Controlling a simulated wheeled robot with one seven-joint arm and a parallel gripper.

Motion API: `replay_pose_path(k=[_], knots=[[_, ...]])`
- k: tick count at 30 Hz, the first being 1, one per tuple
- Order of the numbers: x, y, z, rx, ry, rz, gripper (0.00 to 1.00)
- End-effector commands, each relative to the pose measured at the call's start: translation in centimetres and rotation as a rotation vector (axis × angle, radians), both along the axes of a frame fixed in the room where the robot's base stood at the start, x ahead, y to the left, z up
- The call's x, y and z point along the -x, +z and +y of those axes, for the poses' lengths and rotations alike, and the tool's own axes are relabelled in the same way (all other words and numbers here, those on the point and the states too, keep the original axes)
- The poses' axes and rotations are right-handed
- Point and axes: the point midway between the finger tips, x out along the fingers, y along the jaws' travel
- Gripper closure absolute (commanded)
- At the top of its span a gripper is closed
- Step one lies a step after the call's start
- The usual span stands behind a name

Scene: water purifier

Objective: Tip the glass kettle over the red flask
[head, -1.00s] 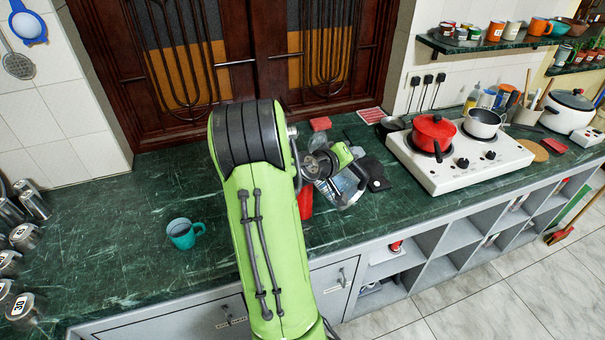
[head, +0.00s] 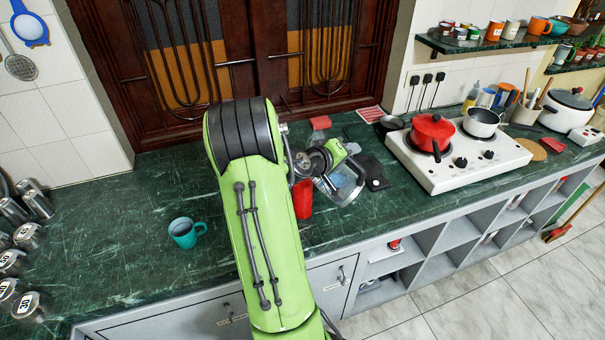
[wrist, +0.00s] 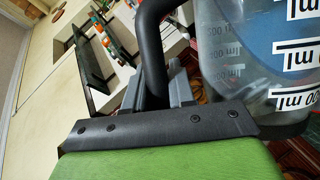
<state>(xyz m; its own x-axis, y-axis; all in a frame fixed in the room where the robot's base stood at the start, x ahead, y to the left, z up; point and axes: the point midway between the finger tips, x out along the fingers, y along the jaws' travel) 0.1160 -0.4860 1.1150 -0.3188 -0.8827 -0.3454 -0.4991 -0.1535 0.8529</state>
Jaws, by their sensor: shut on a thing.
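The glass kettle (head: 346,184) is a clear vessel with bluish content, held in front of my gripper (head: 326,160) over the counter. It looks tilted in the head view. In the wrist view my gripper (wrist: 163,98) is shut on the kettle's black handle (wrist: 152,45), and the clear body (wrist: 245,62) with white ml marks fills the right side. The red flask (head: 302,198) stands on the counter just left of the kettle, partly hidden by my arm. I cannot tell whether the kettle's spout is above the flask's mouth.
A teal mug (head: 186,232) stands on the green counter (head: 110,230) to the left. A white stove (head: 465,160) with a red pot (head: 433,132) stands to the right. A red block (head: 320,123) and dark flat items lie behind the kettle. The left counter is mostly clear.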

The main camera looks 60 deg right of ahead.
Motion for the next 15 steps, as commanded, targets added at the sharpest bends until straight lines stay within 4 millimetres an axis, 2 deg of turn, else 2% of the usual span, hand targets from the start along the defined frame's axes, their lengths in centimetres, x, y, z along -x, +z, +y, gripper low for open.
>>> replay_pose_path(k=[15], knots=[[-0.48,0.71,-0.08,-0.001,0.000,0.047,1.00]])
